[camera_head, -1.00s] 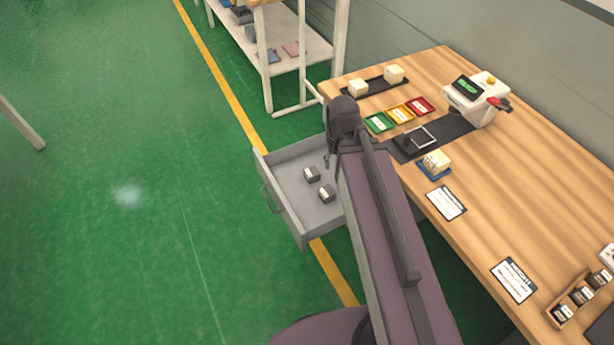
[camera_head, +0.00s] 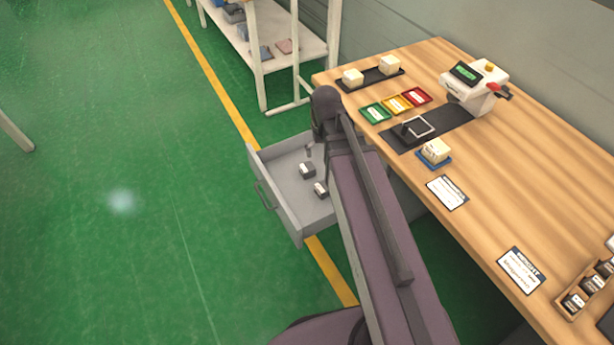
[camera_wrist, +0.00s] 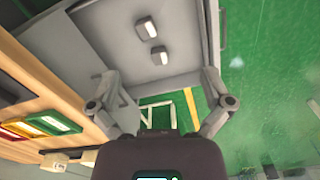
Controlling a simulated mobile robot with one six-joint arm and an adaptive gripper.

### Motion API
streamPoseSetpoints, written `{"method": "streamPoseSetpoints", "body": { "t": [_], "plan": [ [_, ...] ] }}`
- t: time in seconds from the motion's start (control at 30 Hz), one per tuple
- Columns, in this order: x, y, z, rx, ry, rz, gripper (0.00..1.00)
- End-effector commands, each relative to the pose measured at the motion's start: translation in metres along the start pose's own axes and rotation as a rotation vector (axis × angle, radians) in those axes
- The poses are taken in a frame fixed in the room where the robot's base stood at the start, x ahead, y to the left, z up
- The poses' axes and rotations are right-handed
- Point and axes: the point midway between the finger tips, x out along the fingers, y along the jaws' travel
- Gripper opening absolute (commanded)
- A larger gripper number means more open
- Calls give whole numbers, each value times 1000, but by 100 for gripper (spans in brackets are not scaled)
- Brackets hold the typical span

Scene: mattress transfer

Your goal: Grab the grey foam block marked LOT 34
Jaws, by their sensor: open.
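Two small dark grey blocks with white labels lie in the open grey drawer: one block (camera_head: 307,170) and, nearer the arm, another block (camera_head: 321,190). The wrist view also shows them, as one block (camera_wrist: 146,27) and the other block (camera_wrist: 159,55). The label print is too small to read, so I cannot tell which is LOT 34. My gripper (camera_wrist: 158,80) is open and empty, its fingers spread wide. In the wrist view both blocks lie beyond the fingertips, apart from them. In the head view my arm hides most of the gripper.
The drawer (camera_head: 278,213) sticks out from the wooden workbench (camera_head: 480,190), its walls around the blocks. The bench carries coloured trays (camera_head: 397,103), a white device (camera_head: 474,88), pale blocks and a rack of dark blocks at lower right. Green floor lies open to the left.

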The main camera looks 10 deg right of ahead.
Motion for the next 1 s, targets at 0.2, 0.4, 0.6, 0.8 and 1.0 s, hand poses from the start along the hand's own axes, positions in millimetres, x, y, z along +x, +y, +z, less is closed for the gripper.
{"method": "streamPoseSetpoints", "body": {
  "t": [0.2,0.4,0.6,0.8,1.0],
  "plan": [
    [54,6,-46,-39,0,0,100],
    [93,7,-83,-72,0,0,100],
    [132,9,-119,-105,0,0,100],
    [170,11,-156,-137,0,0,100],
    [208,12,-192,-170,0,0,100]
  ]
}}
